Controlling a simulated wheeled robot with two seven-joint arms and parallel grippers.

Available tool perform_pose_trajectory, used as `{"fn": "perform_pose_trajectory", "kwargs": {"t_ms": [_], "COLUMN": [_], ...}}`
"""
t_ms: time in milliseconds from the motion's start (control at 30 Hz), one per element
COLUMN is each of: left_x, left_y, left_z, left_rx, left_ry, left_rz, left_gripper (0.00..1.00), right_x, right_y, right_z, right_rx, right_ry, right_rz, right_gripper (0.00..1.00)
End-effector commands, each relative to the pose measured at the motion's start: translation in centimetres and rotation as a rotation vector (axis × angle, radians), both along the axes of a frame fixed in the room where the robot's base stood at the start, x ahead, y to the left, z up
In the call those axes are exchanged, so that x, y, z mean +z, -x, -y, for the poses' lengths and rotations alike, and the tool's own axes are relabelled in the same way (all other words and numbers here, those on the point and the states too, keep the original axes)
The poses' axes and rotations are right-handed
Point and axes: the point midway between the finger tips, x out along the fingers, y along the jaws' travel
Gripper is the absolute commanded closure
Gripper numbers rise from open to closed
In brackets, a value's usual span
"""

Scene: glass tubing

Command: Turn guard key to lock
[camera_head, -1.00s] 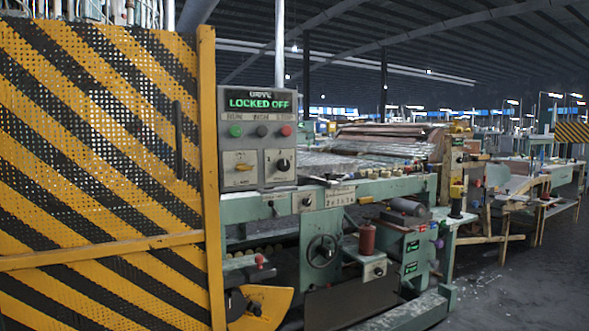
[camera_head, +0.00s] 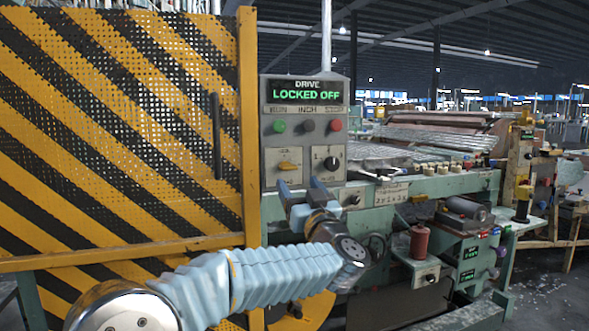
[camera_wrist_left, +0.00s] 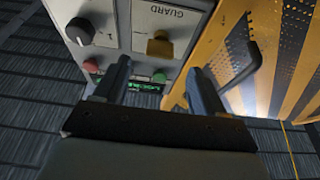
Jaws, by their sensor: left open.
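The guard key (camera_head: 288,166) is a small yellow key on a pale plate of the grey control panel (camera_head: 268,150). In the head view its bow lies roughly level. In the left wrist view the yellow key (camera_wrist_left: 160,45) sits beside the word GUARD. My right gripper is not seen.
A black selector knob (camera_head: 331,163) sits right of the key. Above are green (camera_head: 279,127), dark and red buttons and a display (camera_head: 304,92) reading DRIVE LOCKED OFF. The striped mesh guard (camera_head: 120,130) with a dark handle (camera_head: 216,135) stands close on the left.

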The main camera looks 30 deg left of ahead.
Motion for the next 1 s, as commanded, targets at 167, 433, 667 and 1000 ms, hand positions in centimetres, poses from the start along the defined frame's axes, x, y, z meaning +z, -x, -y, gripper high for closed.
{"fn": "perform_pose_trajectory", "kwargs": {"t_ms": [167, 433, 667, 1000], "left_x": [1.5, 2.2, 2.2, 2.2], "left_y": [-2.1, -3.5, -3.6, -3.5], "left_z": [-2.5, -4.0, -4.1, -4.1], "left_rx": [0.001, -0.001, -0.002, -0.001], "left_ry": [0.0, -0.002, -0.002, -0.001], "left_rz": [0.0, -0.001, -0.001, -0.001], "left_gripper": [0.3, 0.3, 0.3, 0.79], "right_x": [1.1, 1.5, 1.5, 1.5], "right_y": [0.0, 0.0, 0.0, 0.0], "right_z": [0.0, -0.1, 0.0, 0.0], "right_rx": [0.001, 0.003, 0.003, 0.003], "right_ry": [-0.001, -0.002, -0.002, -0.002], "right_rz": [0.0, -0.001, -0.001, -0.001], "right_gripper": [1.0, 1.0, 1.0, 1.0]}}
